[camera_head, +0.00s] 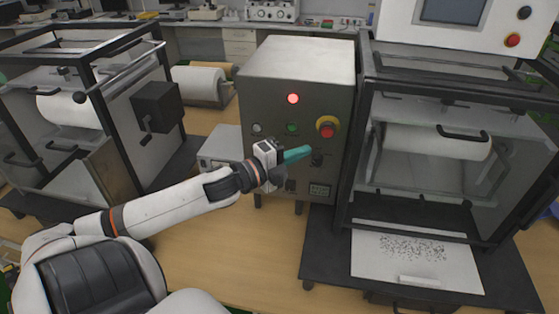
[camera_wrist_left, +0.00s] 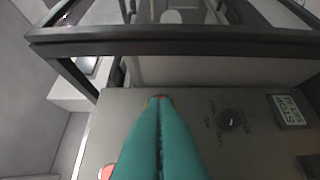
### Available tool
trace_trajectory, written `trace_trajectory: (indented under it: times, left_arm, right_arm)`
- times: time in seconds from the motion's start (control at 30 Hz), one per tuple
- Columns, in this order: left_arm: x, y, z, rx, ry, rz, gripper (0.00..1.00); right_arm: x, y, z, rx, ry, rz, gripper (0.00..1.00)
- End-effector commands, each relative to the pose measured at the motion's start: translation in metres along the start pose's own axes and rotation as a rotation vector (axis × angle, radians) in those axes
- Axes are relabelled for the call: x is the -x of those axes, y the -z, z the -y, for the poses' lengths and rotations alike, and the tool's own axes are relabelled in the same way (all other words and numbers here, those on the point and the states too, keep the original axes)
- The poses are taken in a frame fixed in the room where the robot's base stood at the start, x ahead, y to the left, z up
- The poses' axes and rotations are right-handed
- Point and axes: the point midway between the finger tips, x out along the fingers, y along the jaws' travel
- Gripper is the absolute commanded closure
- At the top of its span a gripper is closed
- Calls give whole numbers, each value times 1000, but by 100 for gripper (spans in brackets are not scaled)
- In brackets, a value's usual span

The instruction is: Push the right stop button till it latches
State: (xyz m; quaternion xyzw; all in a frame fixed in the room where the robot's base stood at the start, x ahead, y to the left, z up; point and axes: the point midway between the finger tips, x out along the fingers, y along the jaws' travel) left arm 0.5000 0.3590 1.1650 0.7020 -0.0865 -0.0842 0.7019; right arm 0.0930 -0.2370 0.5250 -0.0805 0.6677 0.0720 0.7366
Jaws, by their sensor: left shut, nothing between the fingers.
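A red mushroom stop button on a yellow collar (camera_head: 327,127) sits at the right of the grey control box's front (camera_head: 272,105). Another red button (camera_head: 513,40) is on the white panel at the upper right. My left gripper (camera_head: 306,151) has teal fingers, shut and empty, pointing right. In the head view its tips are just below and left of the yellow-collared button, and I see no overlap. In the left wrist view the fingers (camera_wrist_left: 160,97) cover most of a small red and yellow spot at their tips. Contact cannot be told. My right gripper is not in view.
The box has a lit red lamp (camera_head: 293,98), a green button (camera_head: 292,128) and a black knob (camera_wrist_left: 230,120) beside a label plate (camera_wrist_left: 289,110). Dark-framed machines stand left (camera_head: 90,100) and right (camera_head: 440,150). Bare wooden tabletop (camera_head: 235,240) lies in front.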

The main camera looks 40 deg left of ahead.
Motion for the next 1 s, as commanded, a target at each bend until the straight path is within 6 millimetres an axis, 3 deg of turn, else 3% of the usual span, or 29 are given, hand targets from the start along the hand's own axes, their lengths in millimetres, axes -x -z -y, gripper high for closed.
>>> trace_trajectory:
  times: [0.2,0.4,1.0]
  left_arm:
    - [31,-1,2,1,4,1,100]
    - [48,0,1,1,1,0,100]
    - [52,0,0,0,0,1,100]
  right_arm:
    - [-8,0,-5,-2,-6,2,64]
    - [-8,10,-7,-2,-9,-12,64]
    - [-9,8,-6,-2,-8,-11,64]
